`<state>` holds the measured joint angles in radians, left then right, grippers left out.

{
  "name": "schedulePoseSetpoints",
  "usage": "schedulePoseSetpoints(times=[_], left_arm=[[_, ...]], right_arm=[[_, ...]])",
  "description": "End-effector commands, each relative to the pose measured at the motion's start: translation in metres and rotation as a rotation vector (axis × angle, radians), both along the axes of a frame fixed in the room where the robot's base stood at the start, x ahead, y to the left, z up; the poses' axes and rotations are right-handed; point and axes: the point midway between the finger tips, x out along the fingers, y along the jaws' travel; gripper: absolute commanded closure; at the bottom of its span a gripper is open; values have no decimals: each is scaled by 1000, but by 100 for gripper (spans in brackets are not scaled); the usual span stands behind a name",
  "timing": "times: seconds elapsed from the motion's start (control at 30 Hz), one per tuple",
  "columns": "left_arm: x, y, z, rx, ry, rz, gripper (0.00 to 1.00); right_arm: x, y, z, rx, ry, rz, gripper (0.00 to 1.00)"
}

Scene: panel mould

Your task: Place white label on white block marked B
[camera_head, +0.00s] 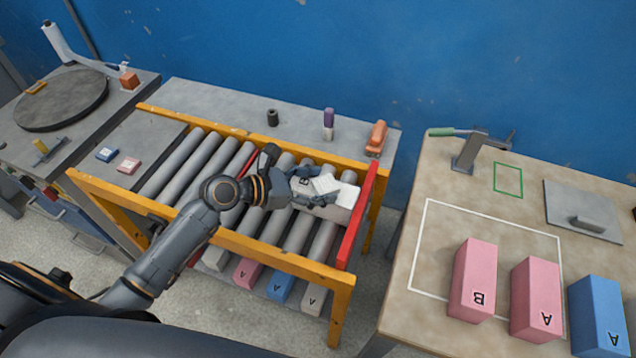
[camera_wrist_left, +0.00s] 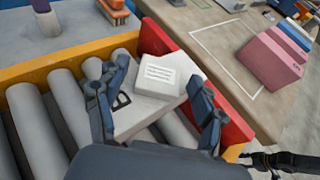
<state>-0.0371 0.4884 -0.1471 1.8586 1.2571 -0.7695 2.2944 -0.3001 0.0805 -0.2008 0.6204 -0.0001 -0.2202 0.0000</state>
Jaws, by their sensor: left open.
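The white block marked B (camera_head: 338,212) lies on the roller conveyor against its red end bar. The block also shows in the wrist view (camera_wrist_left: 135,115), with the B near my left finger. The white label (camera_head: 325,184), a small plate with printed lines, appears to lie on the block's top, turned askew; it also shows in the wrist view (camera_wrist_left: 158,77). My left gripper (camera_head: 314,190) is open, with its fingers spread on either side of the label and block. Whether a fingertip touches either one is unclear. My right gripper is not seen.
The conveyor has a yellow frame (camera_head: 230,243) and a red end bar (camera_head: 357,217). Blue (camera_head: 107,154) and pink (camera_head: 129,166) labels lie on the left shelf. The right table (camera_head: 430,215) holds pink and blue blocks. Its white outline is partly empty.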

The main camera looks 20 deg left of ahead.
Motion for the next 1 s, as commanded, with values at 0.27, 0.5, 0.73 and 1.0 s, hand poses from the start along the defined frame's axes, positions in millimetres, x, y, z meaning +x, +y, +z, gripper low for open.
schedulePoseSetpoints(times=[0.27, 0.5, 0.73, 1.0], left_arm=[[-14, 16, 10, 3, 1, 1, 31], [-48, 51, 29, 3, 2, 1, 31], [-70, 75, 44, 1, 2, -1, 31], [-76, 81, 49, 0, -1, -1, 31]], right_arm=[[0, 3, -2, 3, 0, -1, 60], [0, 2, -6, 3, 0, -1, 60], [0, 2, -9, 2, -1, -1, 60], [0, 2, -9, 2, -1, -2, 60]])
